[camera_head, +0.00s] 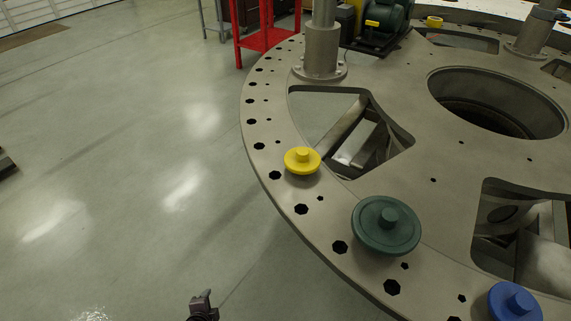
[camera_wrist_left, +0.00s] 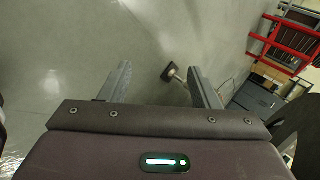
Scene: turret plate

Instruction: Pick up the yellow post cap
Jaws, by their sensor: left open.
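The yellow post cap (camera_head: 302,160) sits on the outer ring of the grey turret plate (camera_head: 262,105), left of a triangular cutout. It is a round disc with a small knob on top. My left gripper (camera_head: 201,300) shows at the bottom edge of the head view, over the floor, below and left of the cap and well apart from it. In the left wrist view its two fingers (camera_wrist_left: 160,85) stand wide apart with nothing between them. The cap is not in the wrist view. My right gripper is not in view.
A larger dark green cap (camera_head: 386,225) and a blue cap (camera_head: 515,302) sit further along the ring. A grey post (camera_head: 321,50) rises behind the yellow cap. A red stand (camera_head: 266,38) is at the back.

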